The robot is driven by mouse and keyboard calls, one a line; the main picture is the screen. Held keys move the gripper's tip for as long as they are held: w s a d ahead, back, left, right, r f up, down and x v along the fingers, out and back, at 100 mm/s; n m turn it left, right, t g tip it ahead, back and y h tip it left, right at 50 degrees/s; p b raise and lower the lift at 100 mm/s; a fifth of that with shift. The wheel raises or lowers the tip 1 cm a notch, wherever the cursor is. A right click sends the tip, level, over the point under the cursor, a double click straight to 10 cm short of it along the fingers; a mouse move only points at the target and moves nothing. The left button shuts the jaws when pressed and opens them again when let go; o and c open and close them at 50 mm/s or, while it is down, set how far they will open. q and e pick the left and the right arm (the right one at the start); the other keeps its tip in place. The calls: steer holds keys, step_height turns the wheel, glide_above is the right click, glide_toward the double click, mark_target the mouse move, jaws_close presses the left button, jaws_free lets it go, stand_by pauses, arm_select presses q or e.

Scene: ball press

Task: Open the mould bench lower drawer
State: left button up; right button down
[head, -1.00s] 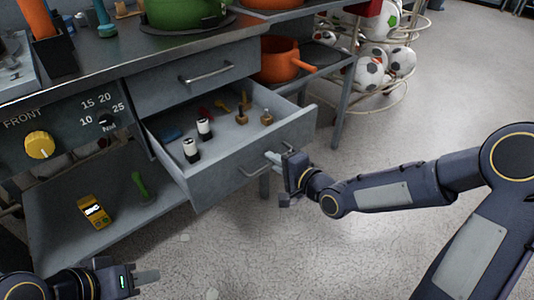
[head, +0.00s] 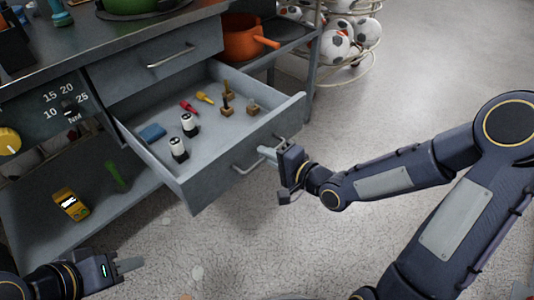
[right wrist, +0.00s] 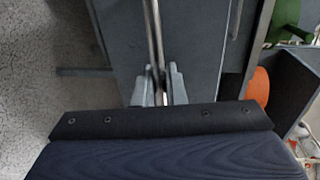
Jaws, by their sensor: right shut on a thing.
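The lower drawer (head: 290,117) of the mould bench (head: 110,65) is pulled well out, and its inside shows in the head view. My right gripper (head: 268,153) is at the drawer's front, shut on the bar handle (head: 245,169). In the right wrist view the fingers (right wrist: 159,88) close around the handle bar (right wrist: 154,35). The upper drawer (head: 165,58) above it is shut. My left gripper (head: 128,265) is low at the left, away from the bench; its fingers are seen edge-on, so I cannot tell its opening.
The drawer holds two white-and-black cylinders (head: 188,123), a blue block (head: 152,132), red and yellow small tools and several wooden-based pieces (head: 227,108). A yellow meter (head: 71,204) lies on the lower shelf. An orange pot (head: 244,38) and a ball rack stand behind. Floor right is free.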

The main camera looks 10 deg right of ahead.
steer(key=c, duration=1.6)
jaws_free()
steer(key=shift+c, duration=0.2)
steer(key=p+v, duration=0.3)
steer(key=v, duration=0.4)
steer(key=shift+s+d, duration=0.25)
steer(key=shift+s, duration=0.1)
